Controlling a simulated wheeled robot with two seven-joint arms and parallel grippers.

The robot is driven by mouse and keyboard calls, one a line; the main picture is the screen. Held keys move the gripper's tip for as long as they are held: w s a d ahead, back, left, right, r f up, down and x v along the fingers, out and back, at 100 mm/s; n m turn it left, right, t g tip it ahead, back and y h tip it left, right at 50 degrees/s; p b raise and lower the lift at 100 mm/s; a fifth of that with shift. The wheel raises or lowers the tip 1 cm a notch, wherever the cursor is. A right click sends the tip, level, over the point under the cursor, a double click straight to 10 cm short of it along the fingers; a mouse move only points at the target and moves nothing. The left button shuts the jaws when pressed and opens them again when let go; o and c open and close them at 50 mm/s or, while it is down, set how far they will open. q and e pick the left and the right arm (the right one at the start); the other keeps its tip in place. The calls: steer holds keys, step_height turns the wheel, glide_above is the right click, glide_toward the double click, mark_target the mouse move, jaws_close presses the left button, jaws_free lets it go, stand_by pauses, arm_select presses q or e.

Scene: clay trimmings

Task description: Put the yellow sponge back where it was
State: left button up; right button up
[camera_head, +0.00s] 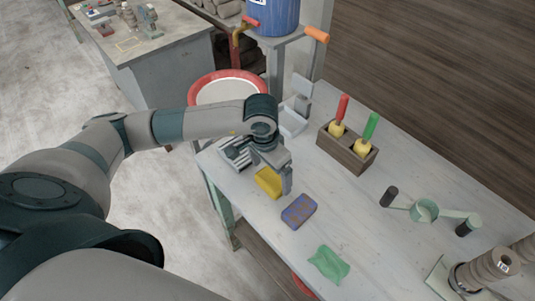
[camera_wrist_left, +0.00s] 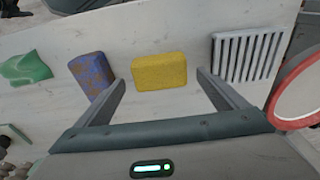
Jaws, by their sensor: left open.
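The yellow sponge (camera_head: 268,182) lies on the pale worktable (camera_head: 357,209), near its front left edge. In the left wrist view the yellow sponge (camera_wrist_left: 158,72) sits between the tips of my left gripper (camera_wrist_left: 161,84), which is open. In the head view my left gripper (camera_head: 276,174) is over the sponge, with one finger beside its right side. Whether a finger touches the sponge I cannot tell. My right gripper is not in view.
A grey slotted rack (camera_wrist_left: 247,58) lies left of the sponge in the head view. A blue-brown sponge block (camera_head: 299,211) and a green cloth (camera_head: 328,264) lie on the other side. A wooden box (camera_head: 347,151) with two handled tools stands behind. A red-rimmed basin (camera_head: 218,76) is beyond the table end.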

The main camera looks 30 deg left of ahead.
mark_target(268, 181)
arm_select(q)
step_height(268, 181, up, 10)
steer(key=s+b, duration=0.1)
steer(key=b, duration=0.3)
steer(key=shift+s+a+r, duration=0.15)
steer(key=shift+a+r, duration=0.05)
stand_by(1.5)
